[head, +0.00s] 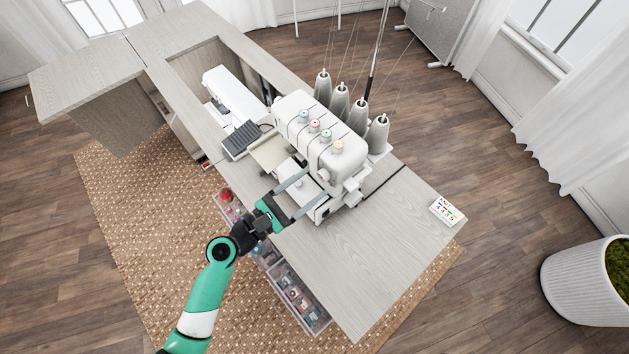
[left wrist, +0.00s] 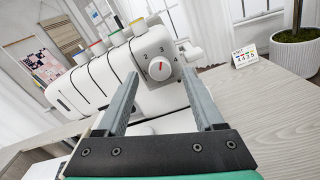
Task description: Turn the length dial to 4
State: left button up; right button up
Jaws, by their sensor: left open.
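The white serger (head: 312,140) stands on the cabinet top, with several coloured tension dials on its upper part. In the left wrist view, the serger's length dial (left wrist: 159,69) is a round white knob with a red mark. The numbers 2, 3 and 4 show around its upper edge, and the red mark points up, close to the 3. My left gripper (head: 316,183) is open and empty in front of the serger. In the left wrist view its fingers (left wrist: 160,76) lie either side of the dial in the picture; contact is not visible. My right gripper is not in view.
Thread cones (head: 358,116) stand behind the serger. A white sewing machine (head: 233,96) sits further left in the cabinet. A small printed card (head: 446,211) stands at the right of the cabinet top (head: 350,262), whose front right part is clear. Clear drawers (head: 297,296) sit below.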

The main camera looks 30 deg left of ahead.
pick_arm(q)
jog(key=shift+x, duration=1.05)
grip_shut()
